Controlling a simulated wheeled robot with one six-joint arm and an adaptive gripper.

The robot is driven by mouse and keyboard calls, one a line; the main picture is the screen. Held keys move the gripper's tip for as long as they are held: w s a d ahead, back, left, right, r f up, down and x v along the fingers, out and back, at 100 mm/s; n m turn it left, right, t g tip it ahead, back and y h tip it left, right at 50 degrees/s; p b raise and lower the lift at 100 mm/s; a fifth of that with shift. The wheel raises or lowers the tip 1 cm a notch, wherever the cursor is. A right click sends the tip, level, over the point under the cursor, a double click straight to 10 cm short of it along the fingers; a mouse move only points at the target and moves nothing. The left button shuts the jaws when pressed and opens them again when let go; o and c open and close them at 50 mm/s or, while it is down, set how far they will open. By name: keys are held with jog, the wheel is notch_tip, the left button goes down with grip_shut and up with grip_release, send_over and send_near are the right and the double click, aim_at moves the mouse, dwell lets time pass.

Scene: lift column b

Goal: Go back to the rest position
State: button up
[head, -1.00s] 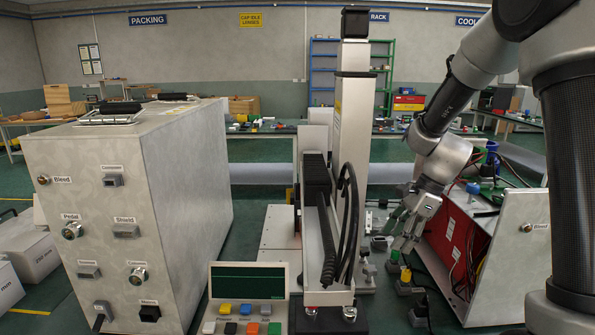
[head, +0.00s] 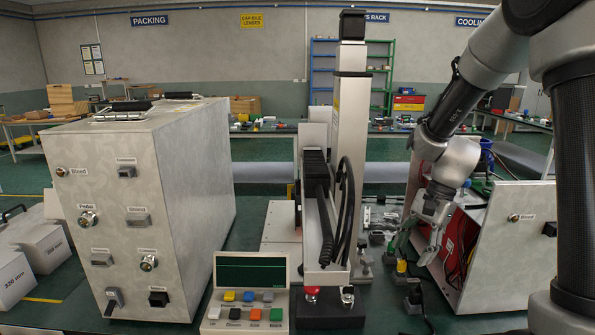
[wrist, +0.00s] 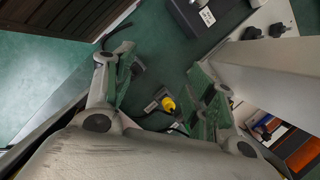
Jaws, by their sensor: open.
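My gripper (head: 420,243) is on the right side of the head view, pointing down beside the open red-sided cabinet (head: 461,235). In the wrist view my gripper (wrist: 166,100) shows two green-padded fingers spread apart, with nothing held between them.
A lift column (head: 351,120) stands in the middle, with a button panel (head: 247,300) before it. A large grey cabinet (head: 130,200) stands at the left. A black-plugged block (head: 413,299) with a cable sits in front of my gripper.

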jog(key=s+d+r+n+t+h, duration=0.1)
jog(key=s+d+r+n, duration=0.3)
jog(key=s+r, duration=0.4)
jog(key=s+d+r+n+t+h, duration=0.2)
jog(key=s+d+r+n+t, duration=0.2)
jog(key=s+r+n, duration=0.3)
jog(key=s+r, duration=0.1)
jog(key=s, duration=0.3)
jog(key=shift+r+t+h, duration=0.3)
jog(key=shift+r, duration=0.1)
jog(key=shift+d, duration=0.1)
dwell(0.5)
